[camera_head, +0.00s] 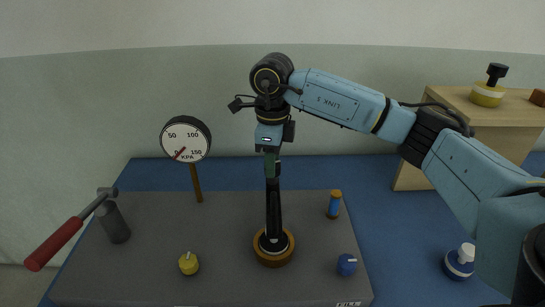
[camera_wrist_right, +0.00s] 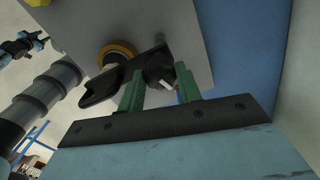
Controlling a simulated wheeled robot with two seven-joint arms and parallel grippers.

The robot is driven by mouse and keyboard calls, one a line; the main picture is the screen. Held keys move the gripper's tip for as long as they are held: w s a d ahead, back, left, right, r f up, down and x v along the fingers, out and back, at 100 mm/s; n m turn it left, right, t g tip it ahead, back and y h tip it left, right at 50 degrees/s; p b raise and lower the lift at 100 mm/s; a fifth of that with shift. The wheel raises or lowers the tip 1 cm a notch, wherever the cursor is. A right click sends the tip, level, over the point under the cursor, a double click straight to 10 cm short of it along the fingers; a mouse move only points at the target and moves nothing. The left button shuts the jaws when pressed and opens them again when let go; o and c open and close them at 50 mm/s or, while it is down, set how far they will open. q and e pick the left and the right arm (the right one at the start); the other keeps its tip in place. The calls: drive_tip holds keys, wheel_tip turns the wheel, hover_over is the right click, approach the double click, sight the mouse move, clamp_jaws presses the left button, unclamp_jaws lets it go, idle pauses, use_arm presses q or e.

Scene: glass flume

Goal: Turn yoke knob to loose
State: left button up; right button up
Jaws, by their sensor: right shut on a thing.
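A tall black yoke (camera_head: 273,212) stands upright on a round brass-coloured base (camera_head: 274,256) on the grey board. In the right wrist view the yoke (camera_wrist_right: 103,88) is a dark arm, with the brass ring (camera_wrist_right: 117,51) behind it. A dark knob with a white mark (camera_wrist_right: 160,72), which looks like the yoke knob, sits at its end. My right gripper (camera_head: 272,166) points down at the yoke's top. Its green fingers (camera_wrist_right: 160,88) are shut on the knob, one on each side. The knob is mostly hidden in the head view. My left gripper is not in view.
A wooden box (camera_head: 410,165) stands back right.

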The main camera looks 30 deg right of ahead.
drive_tip(key=shift+m, duration=1.2)
drive_tip(key=shift+m+p, duration=0.35)
drive_tip(key=shift+m, duration=0.35)
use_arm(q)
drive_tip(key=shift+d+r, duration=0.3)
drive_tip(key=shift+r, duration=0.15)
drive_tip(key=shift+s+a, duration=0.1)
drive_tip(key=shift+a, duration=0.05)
use_arm(e)
drive_tip(key=shift+m, duration=0.3)
drive_tip(key=o, duration=1)
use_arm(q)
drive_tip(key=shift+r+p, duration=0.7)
use_arm(e)
wheel_tip(320, 180, up, 13)
drive_tip(key=shift+r, duration=0.2)
